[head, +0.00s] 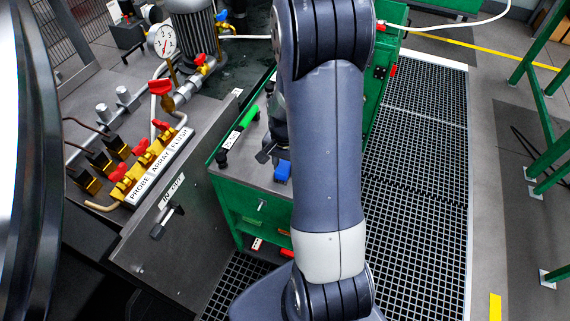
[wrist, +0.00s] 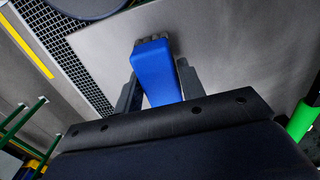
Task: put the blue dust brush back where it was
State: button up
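The blue dust brush (wrist: 158,75) is between the two fingers of my gripper (wrist: 160,84) in the wrist view. The fingers lie close along both its sides and appear closed on it. Its dark bristle end (wrist: 151,41) points away from the wrist, over a grey surface; I cannot tell whether it touches. In the head view the blue brush (head: 283,172) shows at the grey top of the green cart (head: 238,173), just left of my arm. My arm hides much of the gripper there.
A green-handled tool (head: 249,117) lies on the cart's left side; a green handle also shows at the right of the wrist view (wrist: 302,120). A panel with red-handled valves (head: 142,147) stands left. Grating (head: 420,150) covers the floor to the right.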

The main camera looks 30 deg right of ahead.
aim_at(285, 164)
jog(key=o, duration=0.4)
jog(key=shift+r, duration=0.15)
notch_tip(285, 164, up, 12)
dwell(0.4)
